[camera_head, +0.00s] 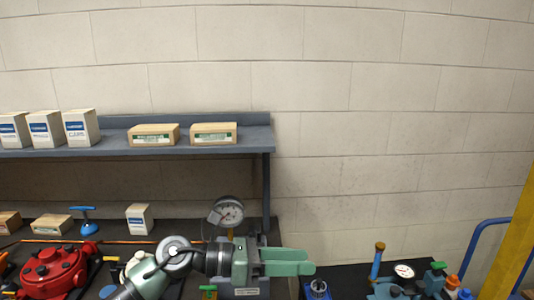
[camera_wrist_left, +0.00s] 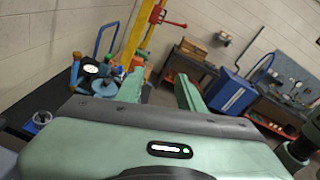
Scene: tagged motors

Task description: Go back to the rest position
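My left gripper (camera_head: 308,261) reaches in from the left in the head view, pointing right, above the dark bench. Its two green fingers stand apart with nothing visible between them; the gap shows clearly in the left wrist view (camera_wrist_left: 158,88). My right gripper shows in neither view. A red motor (camera_head: 55,272) sits at the lower left. A teal motor (camera_head: 392,290) with a white gauge stands at the lower right, apart from the fingers. A grey unit (camera_head: 245,292) under a round gauge (camera_head: 228,211) is partly hidden by my left gripper.
A shelf (camera_head: 190,146) holds several boxes on the left. A blue T-handle (camera_head: 84,220) and a white box (camera_head: 139,218) stand below it. A yellow post (camera_head: 515,240) and blue rail (camera_head: 478,235) stand right. The wrist view shows a blue cabinet (camera_wrist_left: 230,93) and open floor.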

